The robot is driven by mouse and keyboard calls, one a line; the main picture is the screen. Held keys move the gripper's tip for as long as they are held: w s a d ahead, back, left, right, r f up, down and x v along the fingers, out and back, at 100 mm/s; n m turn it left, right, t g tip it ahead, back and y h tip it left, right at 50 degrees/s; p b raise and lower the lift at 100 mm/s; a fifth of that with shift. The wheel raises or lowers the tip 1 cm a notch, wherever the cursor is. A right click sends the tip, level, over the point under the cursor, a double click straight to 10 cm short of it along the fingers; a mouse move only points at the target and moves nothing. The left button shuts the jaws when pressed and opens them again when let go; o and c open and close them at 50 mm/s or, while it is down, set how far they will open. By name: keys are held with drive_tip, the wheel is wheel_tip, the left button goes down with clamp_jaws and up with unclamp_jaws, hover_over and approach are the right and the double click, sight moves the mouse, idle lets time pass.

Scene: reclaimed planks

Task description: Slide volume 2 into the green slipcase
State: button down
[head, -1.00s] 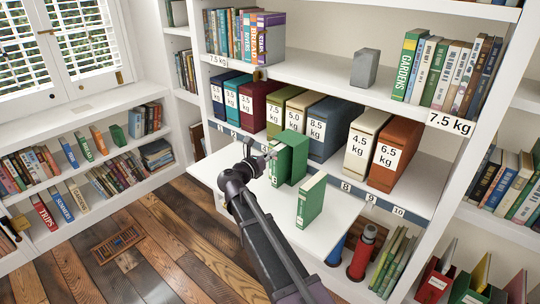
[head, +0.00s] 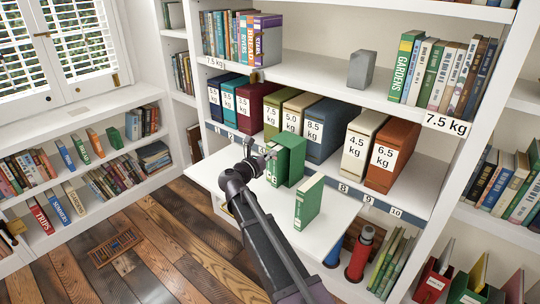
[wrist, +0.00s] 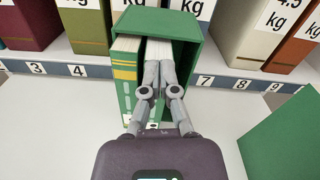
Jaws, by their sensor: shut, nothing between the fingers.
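The green slipcase (wrist: 190,32) stands upright on the white pull-out board, its open side facing my gripper; it also shows in the head view (head: 291,158). In the wrist view, a green book with yellow bands (wrist: 126,78) stands at the left of the opening. Beside it is a second book with pale page tops (wrist: 158,50), mostly hidden behind my fingers. My gripper (wrist: 158,68) is shut and empty, its fingertips at this second book; contact is not clear. Another green book (head: 309,203) stands upright on the board, right of the slipcase. I cannot read which is volume 2.
The white board (head: 335,222) has clear room around the loose book. Behind, a numbered shelf edge (wrist: 60,70) carries large weight-labelled binders (head: 395,155). A grey block (head: 361,69) and more books stand on the shelf above.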

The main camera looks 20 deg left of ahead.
drive_tip(key=shift+w+d, duration=0.2)
drive_tip(key=shift+w, duration=0.15)
idle(0.3)
drive_tip(key=shift+v, duration=1.5)
drive_tip(key=shift+a, duration=0.1)
drive_tip(key=v, duration=1.2)
